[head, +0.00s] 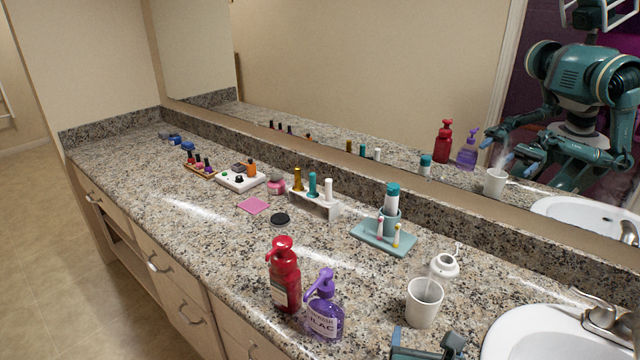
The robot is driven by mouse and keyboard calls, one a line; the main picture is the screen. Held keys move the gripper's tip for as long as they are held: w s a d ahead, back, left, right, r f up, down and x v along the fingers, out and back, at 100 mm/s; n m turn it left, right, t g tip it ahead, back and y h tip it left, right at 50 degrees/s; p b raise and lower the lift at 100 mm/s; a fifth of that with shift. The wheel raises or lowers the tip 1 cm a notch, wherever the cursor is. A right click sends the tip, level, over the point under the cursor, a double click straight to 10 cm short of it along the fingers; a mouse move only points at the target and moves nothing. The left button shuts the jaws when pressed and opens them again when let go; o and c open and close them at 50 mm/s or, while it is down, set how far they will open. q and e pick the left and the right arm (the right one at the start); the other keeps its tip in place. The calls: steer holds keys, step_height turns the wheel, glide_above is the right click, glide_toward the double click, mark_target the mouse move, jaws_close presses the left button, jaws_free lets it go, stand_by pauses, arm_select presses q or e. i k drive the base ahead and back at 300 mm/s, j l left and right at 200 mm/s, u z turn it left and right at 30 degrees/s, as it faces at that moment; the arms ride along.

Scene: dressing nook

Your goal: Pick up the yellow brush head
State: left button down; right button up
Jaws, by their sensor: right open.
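The yellow brush head (396,236) is a small white upright piece with a yellow band, standing on a teal tray (372,243) right of the counter's middle. A similar brush head with a pink band (379,228) stands just left of it. A teal holder with a white, teal-capped bottle (391,198) stands behind both. My right gripper (427,343) shows at the bottom edge, open and empty, well in front of the tray. Its lower part is cut off by the frame. My left gripper is not in view, except perhaps as part of the mirror reflection.
A white cup (423,303) and a white jar (443,267) stand between my right gripper and the tray. Red (285,278) and purple (323,308) pump bottles stand to the left, a sink (540,335) to the right. The mirror runs along the back.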

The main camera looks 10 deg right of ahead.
mark_target(395, 243)
steer(key=k+j, duration=0.7)
steer(key=k, duration=0.2)
